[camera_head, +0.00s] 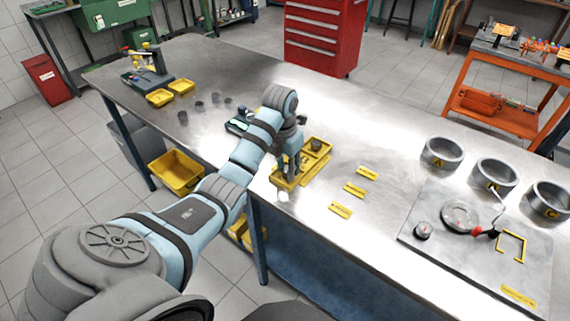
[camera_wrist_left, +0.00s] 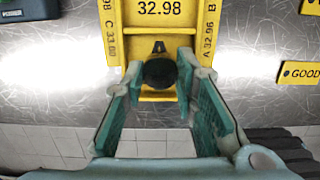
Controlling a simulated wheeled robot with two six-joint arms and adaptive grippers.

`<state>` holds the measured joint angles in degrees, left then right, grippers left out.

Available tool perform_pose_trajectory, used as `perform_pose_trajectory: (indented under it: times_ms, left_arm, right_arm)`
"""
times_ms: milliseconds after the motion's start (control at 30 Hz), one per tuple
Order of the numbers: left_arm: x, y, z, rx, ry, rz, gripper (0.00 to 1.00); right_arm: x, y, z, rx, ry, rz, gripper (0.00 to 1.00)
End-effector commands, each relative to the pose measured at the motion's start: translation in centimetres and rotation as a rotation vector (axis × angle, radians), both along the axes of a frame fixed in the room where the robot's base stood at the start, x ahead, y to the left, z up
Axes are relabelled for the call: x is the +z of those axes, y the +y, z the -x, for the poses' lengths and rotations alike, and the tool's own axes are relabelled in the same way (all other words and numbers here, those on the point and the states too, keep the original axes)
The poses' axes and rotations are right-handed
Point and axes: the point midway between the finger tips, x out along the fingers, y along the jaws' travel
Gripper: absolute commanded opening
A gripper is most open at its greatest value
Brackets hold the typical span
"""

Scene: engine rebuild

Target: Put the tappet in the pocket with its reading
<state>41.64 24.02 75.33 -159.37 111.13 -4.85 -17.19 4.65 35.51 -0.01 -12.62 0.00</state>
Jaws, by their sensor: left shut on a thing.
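My left gripper (camera_head: 287,176) is over the near part of a yellow tray (camera_head: 318,167) on the steel bench. In the left wrist view its teal fingers (camera_wrist_left: 159,76) are shut on a dark round tappet (camera_wrist_left: 160,73). The tappet is over the near end of the yellow tray (camera_wrist_left: 203,30), just below the printed number 32.98 (camera_wrist_left: 159,8). I cannot tell whether it touches the tray floor. The tray's side edges carry a C marking, and A 32.96 and B markings. A dark round piece (camera_head: 316,145) sits at the tray's far end. My right gripper is not in view.
Several yellow tags (camera_head: 354,190) lie right of the tray; one reads GOOD (camera_wrist_left: 299,73). A dark gauge unit (camera_head: 238,126) lies behind-left. Several small dark cylinders stand farther left. Three lettered metal rings (camera_head: 443,153) and a metal plate (camera_head: 440,254) are at the right.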

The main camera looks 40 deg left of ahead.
Motion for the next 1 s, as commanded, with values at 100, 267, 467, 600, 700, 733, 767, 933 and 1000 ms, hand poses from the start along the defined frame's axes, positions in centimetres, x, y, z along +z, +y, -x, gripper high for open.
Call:
perform_pose_trajectory:
  times_ms: [100,267,467,600,700,733,767,933,1000]
  left_arm:
    - [-0.2,0.0,0.0,0.0,0.001,0.0,0.0]
    - [-0.2,0.0,0.1,0.001,0.001,0.0,0.45]
    - [-0.2,0.1,0.0,0.001,0.0,0.0,0.46]
    - [-0.2,0.0,0.0,0.001,0.0,0.0,0.46]
    - [-0.2,0.0,0.0,0.001,0.0,0.0,0.46]
    - [-0.2,0.0,0.0,0.001,0.0,0.0,0.46]
    - [-0.2,0.0,0.0,0.001,0.0,0.0,0.46]
    - [0.5,0.1,0.0,0.001,-0.002,0.0,0.46]
    - [1.5,0.1,0.1,0.001,-0.002,0.0,0.46]
  right_arm:
    - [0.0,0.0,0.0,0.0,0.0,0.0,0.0]
    - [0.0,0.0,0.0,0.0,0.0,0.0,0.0]
    - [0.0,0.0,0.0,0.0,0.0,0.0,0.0]
    - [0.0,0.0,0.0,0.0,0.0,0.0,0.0]
    - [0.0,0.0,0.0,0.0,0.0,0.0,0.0]
    - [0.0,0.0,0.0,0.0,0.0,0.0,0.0]
    - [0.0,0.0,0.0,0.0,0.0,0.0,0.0]
    - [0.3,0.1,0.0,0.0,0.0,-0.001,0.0]
    - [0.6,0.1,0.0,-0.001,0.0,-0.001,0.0]
